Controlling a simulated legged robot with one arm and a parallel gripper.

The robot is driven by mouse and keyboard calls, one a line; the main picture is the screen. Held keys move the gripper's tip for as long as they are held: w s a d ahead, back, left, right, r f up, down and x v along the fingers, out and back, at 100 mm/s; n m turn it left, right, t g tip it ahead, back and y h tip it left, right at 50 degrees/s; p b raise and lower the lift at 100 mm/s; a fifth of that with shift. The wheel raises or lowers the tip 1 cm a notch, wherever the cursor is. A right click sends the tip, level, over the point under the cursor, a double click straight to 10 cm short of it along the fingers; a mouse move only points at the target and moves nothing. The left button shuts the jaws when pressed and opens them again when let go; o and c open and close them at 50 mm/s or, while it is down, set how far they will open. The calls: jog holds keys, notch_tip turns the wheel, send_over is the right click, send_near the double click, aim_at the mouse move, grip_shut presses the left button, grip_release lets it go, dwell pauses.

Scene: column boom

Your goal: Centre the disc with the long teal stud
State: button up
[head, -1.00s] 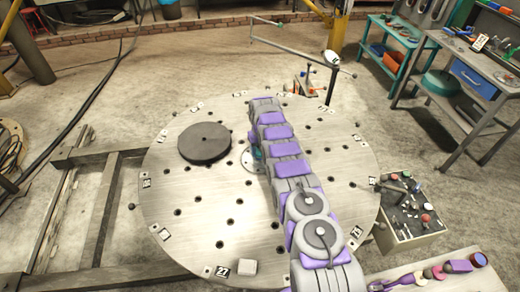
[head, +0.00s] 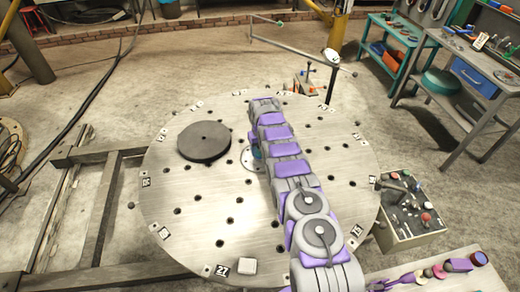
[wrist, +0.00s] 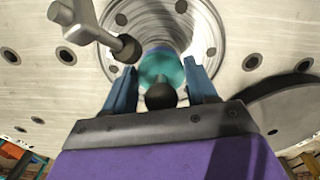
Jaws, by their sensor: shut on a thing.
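The dark grey disc (head: 204,143) lies flat on the big round metal table, left of the centre. It has a small hole in its middle, and part of it shows at the right in the wrist view (wrist: 290,115). The teal stud (wrist: 160,70) is between the two blue fingers of my gripper (wrist: 162,78), with a dark round knob at its near end. My gripper is shut on the stud, over the pale centre flange (wrist: 212,35). In the head view my arm mostly hides the gripper and the stud.
The round table (head: 190,235) has many holes and numbered tags around its rim. A grey rod with a dark tip (wrist: 95,28) is close to my left finger in the wrist view. A control box (head: 408,210) stands at the right.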

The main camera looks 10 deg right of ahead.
jog(key=o, duration=0.8)
jog(key=shift+r, duration=0.1)
jog(key=shift+r, duration=0.1)
jog(key=shift+r+p, duration=0.95)
jog(key=shift+r, duration=2.7)
jog(key=shift+o, duration=0.2)
jog(key=o, duration=0.5)
